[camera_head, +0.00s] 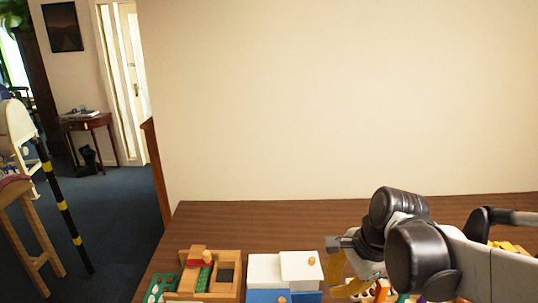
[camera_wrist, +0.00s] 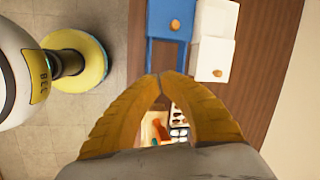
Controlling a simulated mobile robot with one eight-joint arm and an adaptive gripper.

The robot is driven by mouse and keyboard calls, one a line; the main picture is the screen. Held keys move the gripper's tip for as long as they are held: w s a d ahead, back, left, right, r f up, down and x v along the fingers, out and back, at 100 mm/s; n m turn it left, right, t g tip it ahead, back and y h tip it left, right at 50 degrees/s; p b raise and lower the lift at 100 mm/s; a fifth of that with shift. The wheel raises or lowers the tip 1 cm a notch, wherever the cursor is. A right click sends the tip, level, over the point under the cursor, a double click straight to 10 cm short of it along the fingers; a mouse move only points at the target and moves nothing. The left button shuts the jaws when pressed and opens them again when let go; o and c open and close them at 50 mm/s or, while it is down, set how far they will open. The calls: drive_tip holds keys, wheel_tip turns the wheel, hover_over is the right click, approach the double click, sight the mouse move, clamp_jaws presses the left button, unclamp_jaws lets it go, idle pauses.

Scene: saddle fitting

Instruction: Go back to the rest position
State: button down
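My gripper (camera_head: 344,288) hangs over the right part of the brown table (camera_head: 240,222) in the head view, with its yellow fingers pointing down. In the wrist view my gripper (camera_wrist: 170,76) has its two fingertips together and nothing shows held between them. Through the gap behind the tips I see small coloured pieces and a white holed tray (camera_wrist: 178,125), below the fingers. My arm's dark joints hide part of the table's right side in the head view.
White boxes (camera_head: 264,268) and a blue box (camera_head: 268,296) with round knobs stand left of my gripper. A wooden tray (camera_head: 200,293) with coloured pieces is farther left. Yellow pieces (camera_head: 510,247) lie at the right behind my arm. The table's back is bare before the wall.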

drive_tip(key=s+d+r+n+t+h, duration=0.1)
drive_tip(key=s+n+t, duration=0.1)
drive_tip(key=s+n, duration=0.2)
drive_tip(key=s+d+r+n+t+h, duration=0.1)
drive_tip(key=s+n, duration=0.3)
drive_tip(key=n, duration=0.6)
drive_tip(key=shift+s+d+r+t+h+b, duration=0.25)
drive_tip(key=shift+d+t+h+b, duration=0.15)
drive_tip(key=shift+d+t, duration=0.45)
